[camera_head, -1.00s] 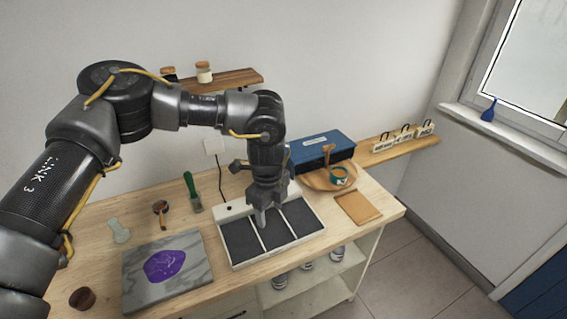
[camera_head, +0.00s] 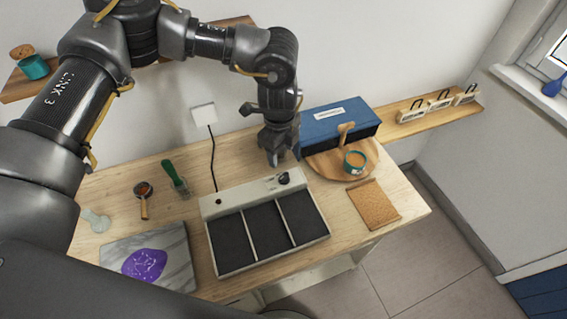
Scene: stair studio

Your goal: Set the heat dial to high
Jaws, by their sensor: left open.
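The heat dial (camera_head: 284,178) is a small dark knob at the right of the back panel of a white warming unit (camera_head: 232,197) with several dark compartments. A small dark button or light sits at the panel's left end. My left gripper (camera_head: 284,160) points down just behind and above the dial, open, with nothing seen between its fingers. I cannot tell whether it touches the dial. The dial's pointer is too small to read. My right gripper is not in view.
A blue box (camera_head: 335,119) stands right of my gripper. In front of it a round wooden board (camera_head: 325,166) holds a teal cup (camera_head: 355,161). A cork mat (camera_head: 373,204) lies at the right. A marble slab (camera_head: 174,262) with purple material lies at the left. A cord (camera_head: 212,155) runs to the wall socket.

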